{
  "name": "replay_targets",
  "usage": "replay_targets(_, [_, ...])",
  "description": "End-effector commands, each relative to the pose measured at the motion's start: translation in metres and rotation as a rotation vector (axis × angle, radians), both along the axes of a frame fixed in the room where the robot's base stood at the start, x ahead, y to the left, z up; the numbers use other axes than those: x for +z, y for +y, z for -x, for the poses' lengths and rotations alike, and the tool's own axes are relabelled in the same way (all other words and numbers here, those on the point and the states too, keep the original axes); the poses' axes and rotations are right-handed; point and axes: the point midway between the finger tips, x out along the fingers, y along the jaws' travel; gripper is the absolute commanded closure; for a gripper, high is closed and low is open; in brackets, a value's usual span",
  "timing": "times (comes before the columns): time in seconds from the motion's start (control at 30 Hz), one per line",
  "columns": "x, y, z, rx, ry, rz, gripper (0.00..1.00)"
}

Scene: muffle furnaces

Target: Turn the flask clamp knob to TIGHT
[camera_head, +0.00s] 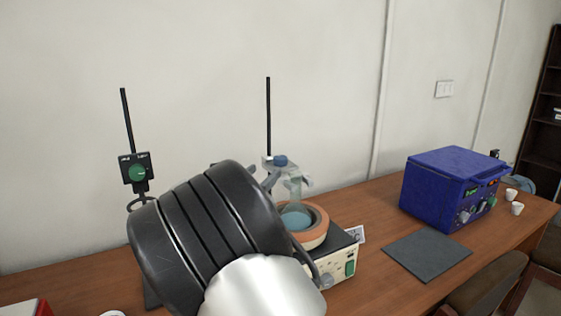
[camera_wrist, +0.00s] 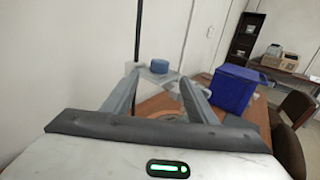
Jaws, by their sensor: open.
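A blue knob (camera_head: 280,160) sits on a pale clamp block on the right black rod; it also shows in the wrist view (camera_wrist: 165,66). Below it, a clear glass flask (camera_head: 293,190) stands in an orange-rimmed round heater (camera_head: 318,222). My gripper (camera_wrist: 161,76) is open in the wrist view, its two grey fingers pointing toward the blue knob, which appears between and just beyond the tips. I cannot tell whether they touch it. A green knob (camera_head: 137,172) on a black labelled plate is on the left rod; its labels are too small to read.
A blue furnace box (camera_head: 450,190) stands at the right on the wooden table, with a dark grey mat (camera_head: 428,254) before it and white cups (camera_head: 517,208) beside it. The wall (camera_head: 330,80) is close behind the rods. Brown chairs (camera_head: 485,285) are at the front right.

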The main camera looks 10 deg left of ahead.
Motion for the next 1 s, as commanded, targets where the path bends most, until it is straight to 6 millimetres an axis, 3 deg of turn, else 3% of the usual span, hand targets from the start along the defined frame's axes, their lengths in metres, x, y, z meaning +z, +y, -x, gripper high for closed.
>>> replay_targets(0.3, [-0.001, -0.024, -0.068, -0.004, -0.002, 0.002, 0.47])
replay_targets(0.5, [0.0, -0.034, -0.101, -0.002, -0.002, 0.001, 0.47])
replay_targets(0.7, [0.0, -0.039, -0.118, -0.002, 0.0, 0.0, 0.47])
replay_targets(1.0, [0.0, -0.039, -0.12, -0.001, 0.0, 0.0, 0.47])
